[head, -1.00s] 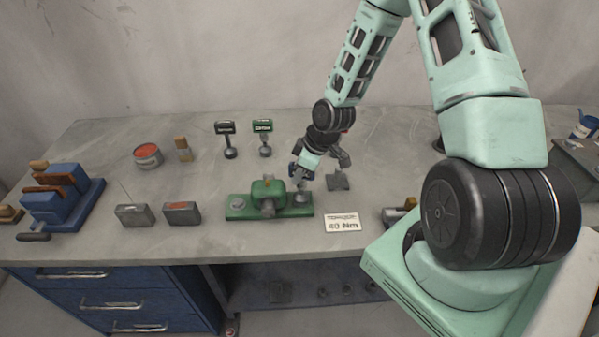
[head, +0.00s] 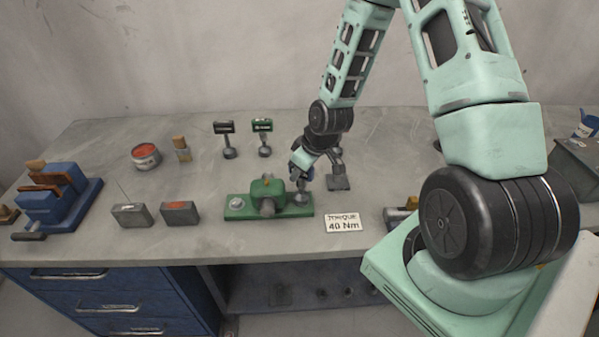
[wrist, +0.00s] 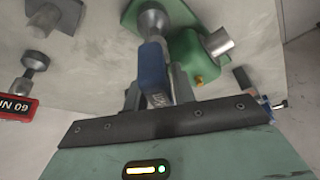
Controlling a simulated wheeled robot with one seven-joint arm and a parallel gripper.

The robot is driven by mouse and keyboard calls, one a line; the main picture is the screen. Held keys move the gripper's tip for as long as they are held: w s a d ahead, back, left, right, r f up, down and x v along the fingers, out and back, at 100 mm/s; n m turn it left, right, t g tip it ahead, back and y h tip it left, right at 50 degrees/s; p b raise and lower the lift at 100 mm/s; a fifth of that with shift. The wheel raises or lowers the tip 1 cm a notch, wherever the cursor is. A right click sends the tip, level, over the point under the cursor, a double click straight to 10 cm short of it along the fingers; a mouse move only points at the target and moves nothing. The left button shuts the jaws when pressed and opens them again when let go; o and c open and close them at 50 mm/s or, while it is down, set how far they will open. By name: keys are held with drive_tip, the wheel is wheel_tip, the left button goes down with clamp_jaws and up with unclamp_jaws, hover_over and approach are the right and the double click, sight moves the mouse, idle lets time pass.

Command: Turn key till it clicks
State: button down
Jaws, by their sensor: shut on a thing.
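A green fixture (head: 236,212) lies on the bench, with a raised green block (head: 265,188) and a metal cylinder on it. At its right end stands a round metal post (wrist: 153,22). A key with a blue handle (wrist: 152,65) meets this post. My gripper (wrist: 156,80) is shut on the blue handle, one finger on each side. In the head view my gripper (head: 303,176) is over the right end of the fixture and mostly hides the key. The key's tip and how deep it sits cannot be seen.
A white card (head: 342,220) reading "TORQUE 40 Nm" lies right of the fixture. Grey boxes (head: 131,215) are at left.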

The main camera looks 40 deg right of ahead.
drive_tip(key=shift+m, duration=0.4)
drive_tip(key=shift+d+m+h+b, duration=0.1)
drive_tip(key=shift+m+h+b, duration=0.45)
drive_tip(key=shift+m, duration=0.45)
drive_tip(key=shift+m+h, duration=0.25)
drive_tip(key=shift+m, duration=0.35)
drive_tip(key=shift+d+m, duration=0.1)
drive_tip(key=shift+m, duration=0.4)
drive_tip(key=shift+h, duration=0.3)
drive_tip(key=shift+m+h, duration=0.3)
drive_tip(key=shift+m, duration=0.9)
drive_tip(key=shift+f, duration=0.1)
